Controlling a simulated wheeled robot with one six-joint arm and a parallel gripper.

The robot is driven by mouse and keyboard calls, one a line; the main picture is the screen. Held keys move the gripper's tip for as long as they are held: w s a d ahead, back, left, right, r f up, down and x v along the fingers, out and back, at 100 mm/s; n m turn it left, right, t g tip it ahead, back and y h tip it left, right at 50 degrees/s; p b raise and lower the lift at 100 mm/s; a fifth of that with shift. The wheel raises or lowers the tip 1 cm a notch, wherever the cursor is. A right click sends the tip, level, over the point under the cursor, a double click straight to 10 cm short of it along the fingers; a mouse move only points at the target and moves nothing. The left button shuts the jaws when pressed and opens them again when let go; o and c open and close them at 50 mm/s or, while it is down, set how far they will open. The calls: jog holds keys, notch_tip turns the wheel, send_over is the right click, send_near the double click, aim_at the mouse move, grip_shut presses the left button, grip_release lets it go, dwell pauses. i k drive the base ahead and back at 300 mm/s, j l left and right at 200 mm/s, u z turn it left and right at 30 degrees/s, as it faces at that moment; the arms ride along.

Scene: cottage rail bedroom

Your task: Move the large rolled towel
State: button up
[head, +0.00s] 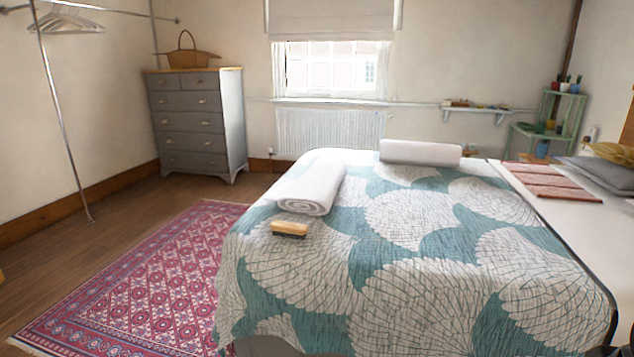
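Two white rolls lie on the bed (420,290), which has a teal and white patterned cover. One rolled towel (312,187) lies lengthwise near the bed's left edge, its spiral end facing me. The other white roll (420,152) lies crosswise at the bed's far edge, apart from the first. I cannot tell for sure which is the large one; the near roll looks thicker and the far one smoother. My gripper is not in view.
A wooden brush (290,229) lies on the bed just in front of the near roll. A patterned red rug (140,280) covers the floor left of the bed. A grey chest of drawers (195,120) with a basket stands behind. Folded red cloth (550,182) and cushions are at right.

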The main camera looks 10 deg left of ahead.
aim_at(314, 193)
jog(key=i+j, duration=0.15)
jog(key=j, duration=0.25)
jog(key=i+j+u, duration=0.15)
jog(key=j, duration=0.25)
jog(key=i+j, duration=0.1)
jog(key=j, duration=0.25)
jog(key=i+j+u, duration=0.1)
jog(key=j, duration=0.3)
jog(key=i+j, duration=0.25)
jog(key=i+j+u, duration=0.15)
jog(key=j, duration=0.3)
